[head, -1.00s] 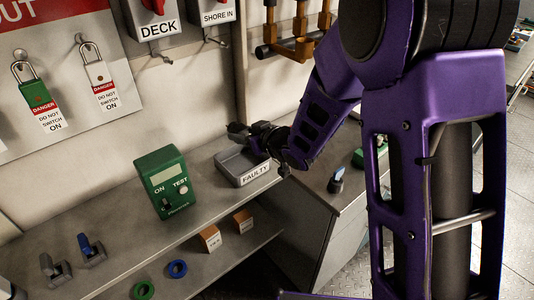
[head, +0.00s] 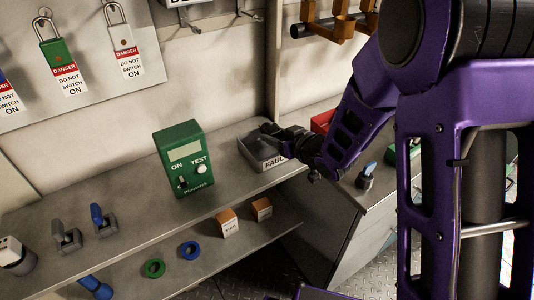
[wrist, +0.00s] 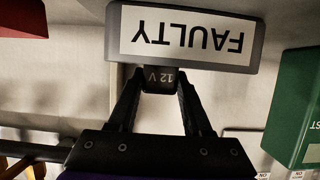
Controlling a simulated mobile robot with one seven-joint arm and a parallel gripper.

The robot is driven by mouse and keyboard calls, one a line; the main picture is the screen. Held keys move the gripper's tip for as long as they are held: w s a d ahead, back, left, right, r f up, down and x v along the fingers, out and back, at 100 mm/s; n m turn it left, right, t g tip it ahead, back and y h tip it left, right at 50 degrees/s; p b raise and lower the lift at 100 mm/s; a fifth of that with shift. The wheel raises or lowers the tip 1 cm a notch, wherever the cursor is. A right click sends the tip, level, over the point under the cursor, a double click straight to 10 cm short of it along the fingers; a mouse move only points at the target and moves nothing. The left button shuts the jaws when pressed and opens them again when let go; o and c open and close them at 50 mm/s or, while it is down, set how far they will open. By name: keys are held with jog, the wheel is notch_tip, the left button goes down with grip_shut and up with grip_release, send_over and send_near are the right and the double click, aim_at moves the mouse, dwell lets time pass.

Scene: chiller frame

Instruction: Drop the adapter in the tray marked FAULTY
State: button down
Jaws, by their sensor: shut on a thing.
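The FAULTY tray is a small grey open box with a white label on its front; in the head view the tray (head: 246,154) stands at the right end of the upper shelf. In the wrist view the tray (wrist: 114,32) fills the top, its label upside down. My gripper (wrist: 160,80) is shut on the adapter (wrist: 161,79), a small dark block marked 12 V. In the head view my gripper (head: 270,130) is over the tray, low and close to it. The arm hides part of the tray and label. I cannot tell whether the adapter touches the tray.
A green tester (head: 183,158) stands on the shelf left of the tray. A red bin (head: 322,121) is just behind my wrist on the right. Small orange-brown boxes (head: 228,223) and rings (head: 190,250) lie on the lower shelf. The shelf between tester and tray is clear.

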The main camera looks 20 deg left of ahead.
jog(key=shift+f, duration=0.1)
jog(key=shift+c, duration=1.3)
grip_release()
